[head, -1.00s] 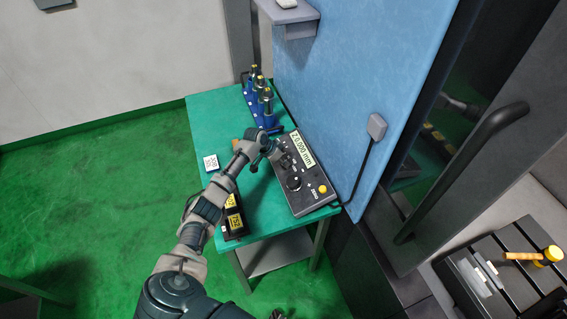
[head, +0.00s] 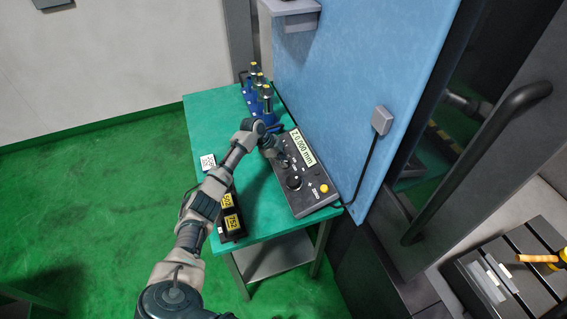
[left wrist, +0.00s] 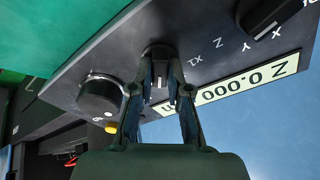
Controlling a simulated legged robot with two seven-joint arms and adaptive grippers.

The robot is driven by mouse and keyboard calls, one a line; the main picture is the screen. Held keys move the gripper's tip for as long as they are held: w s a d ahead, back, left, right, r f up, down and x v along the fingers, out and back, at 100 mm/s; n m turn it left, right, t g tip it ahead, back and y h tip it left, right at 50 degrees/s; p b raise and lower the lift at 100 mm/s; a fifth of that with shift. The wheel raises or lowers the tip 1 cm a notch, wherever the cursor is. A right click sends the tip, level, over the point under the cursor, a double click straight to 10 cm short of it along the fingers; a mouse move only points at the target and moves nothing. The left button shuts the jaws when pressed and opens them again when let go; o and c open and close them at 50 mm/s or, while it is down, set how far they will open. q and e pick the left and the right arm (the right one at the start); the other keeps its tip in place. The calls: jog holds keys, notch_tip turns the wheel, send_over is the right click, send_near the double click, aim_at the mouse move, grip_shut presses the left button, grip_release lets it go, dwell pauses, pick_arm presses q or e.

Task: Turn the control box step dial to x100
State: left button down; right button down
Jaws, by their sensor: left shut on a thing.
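The dark control box (head: 318,198) lies on the green table, with a lit readout (head: 301,148) showing Z 0.000 mm. My left gripper (head: 277,153) is over its left side. In the left wrist view, my left gripper (left wrist: 160,82) is shut on the small dark step dial (left wrist: 158,52), one finger on each side. An "x1" mark shows beside the dial; the other step marks are hidden or unreadable, and I cannot tell its setting. Another black knob (left wrist: 265,15) sits near the X, Y and Z letters. My right gripper is not in view.
A large round knob (head: 294,183) and a yellow button (head: 323,188) are on the box's near part. A blue rack (head: 262,108) of tools stands behind. A blue panel (head: 350,75) rises close on the right.

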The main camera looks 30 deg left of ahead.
pick_arm(q)
jog(key=shift+a+m+b, duration=0.15)
jog(key=shift+m+b, duration=0.4)
jog(key=shift+m, duration=0.65)
jog(key=shift+r, duration=0.1)
jog(key=shift+m, duration=0.3)
jog(key=c, duration=1.1)
grip_release()
jog(key=shift+a, duration=0.1)
jog(key=v, duration=1.1)
jog(key=shift+w+a+r, duration=0.1)
jog(key=shift+a+r, duration=0.1)
jog(key=shift+r, duration=0.15)
